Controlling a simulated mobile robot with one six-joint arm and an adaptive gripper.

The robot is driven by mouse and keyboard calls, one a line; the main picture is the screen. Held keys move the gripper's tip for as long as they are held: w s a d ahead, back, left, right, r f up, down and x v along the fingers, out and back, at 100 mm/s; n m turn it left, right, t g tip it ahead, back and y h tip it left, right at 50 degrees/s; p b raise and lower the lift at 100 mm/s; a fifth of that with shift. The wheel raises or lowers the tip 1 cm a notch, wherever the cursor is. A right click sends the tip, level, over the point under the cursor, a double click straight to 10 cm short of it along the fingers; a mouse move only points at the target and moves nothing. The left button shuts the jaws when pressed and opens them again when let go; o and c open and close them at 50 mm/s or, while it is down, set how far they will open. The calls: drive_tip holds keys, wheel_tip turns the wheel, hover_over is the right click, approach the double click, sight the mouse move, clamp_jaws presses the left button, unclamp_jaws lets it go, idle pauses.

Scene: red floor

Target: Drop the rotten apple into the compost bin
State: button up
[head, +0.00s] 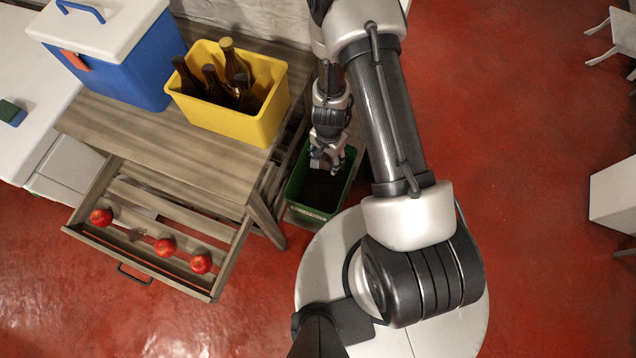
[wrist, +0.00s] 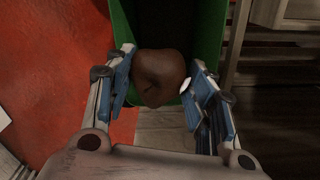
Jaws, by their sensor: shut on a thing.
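The rotten apple (wrist: 159,78) is brown and sits between the blue-padded fingers of my gripper (wrist: 160,88) in the wrist view. The gripper is shut on it. The compost bin is green and open-topped, with a dark inside; its wall (wrist: 208,30) shows just past the apple. In the head view the bin (head: 325,208) stands on the floor beside the table, and my gripper (head: 325,163) hangs over its far part. The apple is hard to make out in the head view.
A wooden table (head: 150,140) has an open drawer (head: 130,262) with three red apples (head: 165,246). On it stand a yellow crate (head: 230,122) of brown bottles and a blue cooler (head: 110,70). A table leg (head: 266,222) stands close to the bin. Red floor is free at right.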

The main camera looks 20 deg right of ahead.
wheel_tip(320, 180, down, 5)
drive_tip(key=b, duration=0.4)
drive_tip(key=shift+f+b, duration=0.15)
drive_tip(key=shift+b, duration=0.25)
drive_tip(key=o, duration=1.2)
wheel_tip(320, 180, up, 12)
drive_tip(key=shift+r, duration=0.1)
